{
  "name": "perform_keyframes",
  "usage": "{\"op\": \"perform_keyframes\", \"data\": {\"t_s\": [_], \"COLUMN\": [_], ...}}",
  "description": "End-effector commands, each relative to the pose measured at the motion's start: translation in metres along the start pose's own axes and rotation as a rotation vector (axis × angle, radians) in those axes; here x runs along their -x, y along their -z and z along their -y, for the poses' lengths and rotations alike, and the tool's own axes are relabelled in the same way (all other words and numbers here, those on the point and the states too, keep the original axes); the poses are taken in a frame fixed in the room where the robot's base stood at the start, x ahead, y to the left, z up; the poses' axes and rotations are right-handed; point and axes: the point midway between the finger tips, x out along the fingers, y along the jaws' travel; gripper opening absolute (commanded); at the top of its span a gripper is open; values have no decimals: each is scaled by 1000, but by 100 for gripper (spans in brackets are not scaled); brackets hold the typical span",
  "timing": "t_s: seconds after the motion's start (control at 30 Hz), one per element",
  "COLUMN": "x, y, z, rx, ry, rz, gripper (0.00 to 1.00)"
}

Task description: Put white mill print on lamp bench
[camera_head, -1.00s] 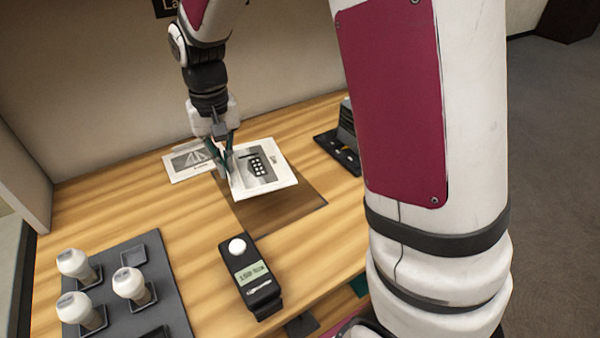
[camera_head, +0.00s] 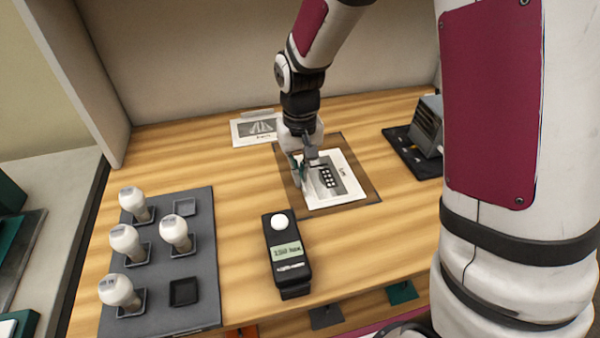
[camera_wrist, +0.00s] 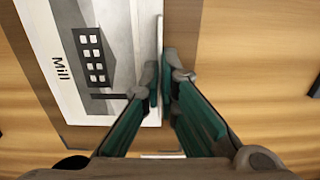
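The white mill print (camera_head: 346,195), a white card with a dark building picture, lies flat over the dark brown rectangle on the wooden bench (camera_head: 230,200). The wrist view shows its "Mill" lettering and picture (camera_wrist: 105,45). My gripper (camera_head: 303,176) is at the print's left edge in the head view. In the wrist view its green fingers (camera_wrist: 164,88) are closed around a thin white upright edge of the print. I cannot tell whether the print's underside fully touches the bench.
Another white print (camera_head: 250,138) lies behind, near the wall. A black light meter (camera_head: 287,255) stands in front. A dark tray (camera_head: 195,265) with several white bulbs is at left. A grey finned device (camera_head: 428,125) sits on a dark mat at right. Bare wood separates them.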

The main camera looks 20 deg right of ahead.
Motion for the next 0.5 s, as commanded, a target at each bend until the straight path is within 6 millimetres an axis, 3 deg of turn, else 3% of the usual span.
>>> {"op": "perform_keyframes", "data": {"t_s": [0.4,0.5], "x": [-8,-7], "y": [0,0], "z": [0,0], "rx": [0,0], "ry": [0,0], "rz": [-1,-1], "gripper": [0,25]}}
